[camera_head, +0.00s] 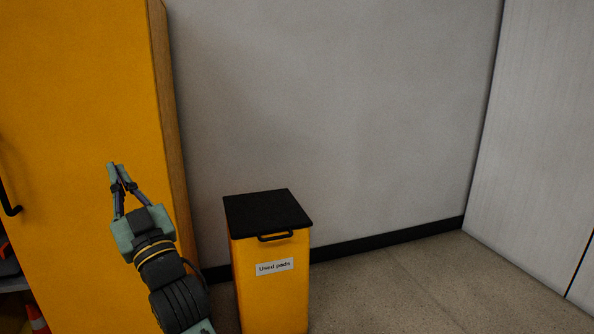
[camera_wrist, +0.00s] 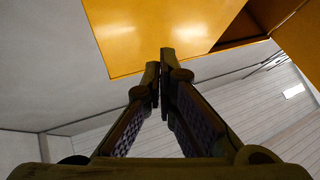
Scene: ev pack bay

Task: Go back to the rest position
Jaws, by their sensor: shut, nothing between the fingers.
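My gripper (camera_head: 117,165) is at the left of the head view, raised with its fingertips pointing up, in front of the tall yellow cabinet (camera_head: 90,90). Its two fingers are close together with nothing between them. In the wrist view the fingertips (camera_wrist: 160,70) meet near the centre, and the fingers are empty. Behind them in the wrist view is a yellow panel (camera_wrist: 150,35). No marker of a rest position shows.
A yellow bin (camera_head: 270,300) with a closed black lid (camera_head: 265,210) and a "Used pads" label stands right of my arm. The floor (camera_head: 420,280) right of the bin is clear, up to the grey wall (camera_head: 340,110).

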